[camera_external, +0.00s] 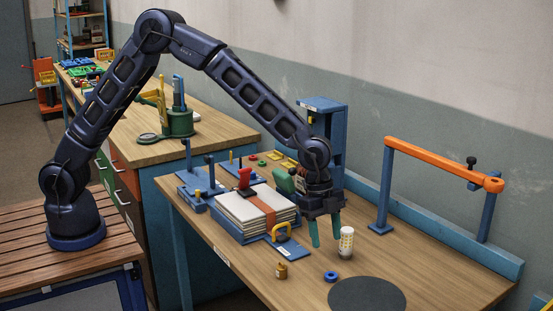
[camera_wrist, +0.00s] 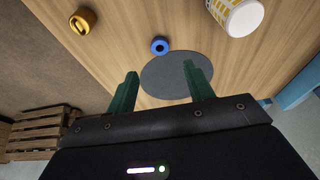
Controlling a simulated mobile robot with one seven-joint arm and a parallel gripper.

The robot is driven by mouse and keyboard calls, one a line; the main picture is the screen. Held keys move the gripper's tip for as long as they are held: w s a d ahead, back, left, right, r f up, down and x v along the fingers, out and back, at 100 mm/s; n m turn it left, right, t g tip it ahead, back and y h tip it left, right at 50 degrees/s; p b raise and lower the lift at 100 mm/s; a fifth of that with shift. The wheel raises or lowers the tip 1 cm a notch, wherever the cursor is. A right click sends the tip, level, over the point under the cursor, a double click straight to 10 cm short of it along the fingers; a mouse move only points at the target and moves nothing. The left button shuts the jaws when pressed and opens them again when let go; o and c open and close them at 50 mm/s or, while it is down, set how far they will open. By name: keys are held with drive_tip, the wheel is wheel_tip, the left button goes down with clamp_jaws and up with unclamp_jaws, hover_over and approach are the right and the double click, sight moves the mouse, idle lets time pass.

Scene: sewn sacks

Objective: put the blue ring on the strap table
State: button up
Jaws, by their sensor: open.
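The blue ring (camera_external: 331,277) lies flat on the wooden table near a dark round mat (camera_external: 366,295). The ring also shows in the wrist view (camera_wrist: 159,46), beyond my fingertips and beside the mat (camera_wrist: 176,76). My gripper (camera_external: 326,240) is open and empty, with its green fingers pointing down above the table; in the wrist view its fingers (camera_wrist: 160,70) are spread apart. A stack of pale sheets (camera_external: 240,207) with an orange-brown strap (camera_external: 267,204) across it sits on a blue base (camera_external: 229,225), left of my gripper. No label identifies the strap table.
A white and yellow patterned cylinder (camera_external: 346,243) stands close to my gripper's right. A small amber pot (camera_external: 282,271) stands left of the ring. An orange bar (camera_external: 430,160) on blue posts spans the back right. A tall blue stand (camera_external: 330,135) rises behind my wrist.

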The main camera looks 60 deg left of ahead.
drive_tip(key=s+a+r+n+t, duration=0.1)
drive_tip(key=s+a+r+n, duration=0.15)
drive_tip(key=a+r, duration=0.7)
drive_tip(key=s+a+r+n+t+y, duration=0.1)
drive_tip(key=a+r+n, duration=0.35)
drive_tip(key=a, duration=0.85)
drive_tip(key=s+a+r+n+t, duration=0.1)
drive_tip(key=s+a+r, duration=0.1)
drive_tip(key=a+r, duration=0.8)
drive_tip(key=s+a+r+n+y, duration=0.1)
drive_tip(key=s+a+n, duration=0.1)
drive_tip(key=s+a, duration=0.45)
drive_tip(key=s+a+r+n, duration=0.1)
drive_tip(key=s+a+n, duration=0.25)
drive_tip(key=a, duration=0.55)
drive_tip(key=s+a+f+n, duration=0.1)
drive_tip(key=s+a+n, duration=0.1)
drive_tip(key=s+a, duration=0.3)
drive_tip(key=s+a+f+n+t+y, duration=0.1)
drive_tip(key=s+a, duration=0.3)
drive_tip(key=s, duration=0.5)
drive_tip(key=shift+s+a+n+t, duration=0.3)
drive_tip(key=shift+s+a+n, duration=0.1)
drive_tip(key=shift+n, duration=0.35)
